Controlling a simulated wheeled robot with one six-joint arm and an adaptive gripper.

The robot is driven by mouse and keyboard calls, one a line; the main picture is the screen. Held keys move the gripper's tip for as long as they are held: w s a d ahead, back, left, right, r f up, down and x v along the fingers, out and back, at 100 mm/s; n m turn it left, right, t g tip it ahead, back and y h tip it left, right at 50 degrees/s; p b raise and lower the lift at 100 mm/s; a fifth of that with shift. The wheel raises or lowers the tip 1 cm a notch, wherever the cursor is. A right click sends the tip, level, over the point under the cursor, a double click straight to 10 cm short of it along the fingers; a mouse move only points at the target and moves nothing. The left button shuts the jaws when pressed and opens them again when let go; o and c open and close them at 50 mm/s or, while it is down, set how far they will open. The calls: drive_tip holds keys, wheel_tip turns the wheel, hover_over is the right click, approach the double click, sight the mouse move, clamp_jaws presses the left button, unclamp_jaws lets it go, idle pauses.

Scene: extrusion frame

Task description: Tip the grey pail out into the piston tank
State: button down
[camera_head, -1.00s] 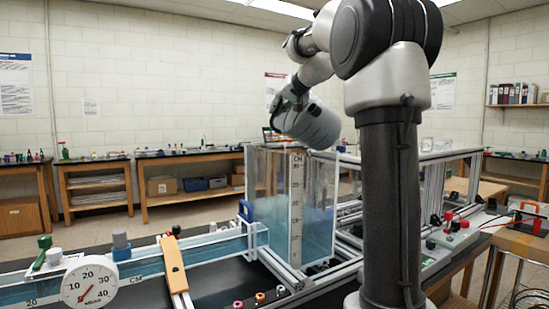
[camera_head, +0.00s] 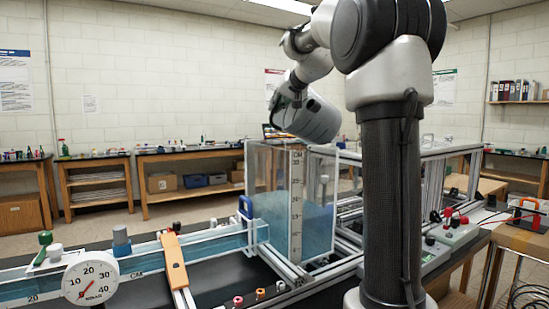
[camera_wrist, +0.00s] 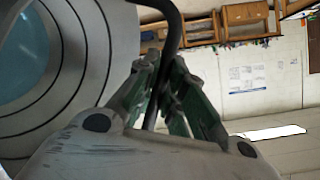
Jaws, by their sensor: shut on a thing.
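The grey pail (camera_head: 312,118) hangs tilted on its side above the piston tank (camera_head: 290,225) in the head view. My gripper (camera_head: 296,98) is at the pail's upper left. In the wrist view my gripper (camera_wrist: 165,90) is shut on the pail's dark handle (camera_wrist: 172,30). The pail's ringed grey wall (camera_wrist: 75,70) fills the left there, with a blue patch inside it; I cannot tell how much liquid it holds. The tank is clear-walled, with a centimetre scale on its front edge and blue water in its lower part. No pouring stream is visible.
A long water channel with an orange block (camera_head: 174,262) and a round dial gauge (camera_head: 90,283) runs left from the tank. Metal rails (camera_head: 345,255) lie to its right. A red-handled box (camera_head: 527,217) stands far right. Wooden benches (camera_head: 190,165) line the back wall.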

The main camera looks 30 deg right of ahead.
drive_tip(key=shift+a+n+h, duration=0.3)
drive_tip(key=shift+a, duration=0.2)
idle(2.5)
drive_tip(key=d+r+m+y+b, duration=0.1)
drive_tip(key=d+r+m+y, duration=0.1)
drive_tip(key=d+r, duration=0.2)
drive_tip(key=d+r+m+t+y+b, duration=0.1)
drive_tip(key=d+r+m+y+b, duration=0.1)
drive_tip(key=d, duration=0.4)
drive_tip(key=d+r+m+y+b, duration=0.2)
drive_tip(key=d+r+m, duration=0.2)
drive_tip(key=d+r, duration=0.1)
drive_tip(key=shift+w+d+r+y, duration=0.35)
drive_tip(key=shift+r+y, duration=0.05)
drive_tip(key=shift+d+r+m+y+b, duration=0.3)
drive_tip(key=shift+d+r+m+b, duration=0.2)
drive_tip(key=shift+d+m+b, duration=0.35)
drive_tip(key=shift+a, duration=0.1)
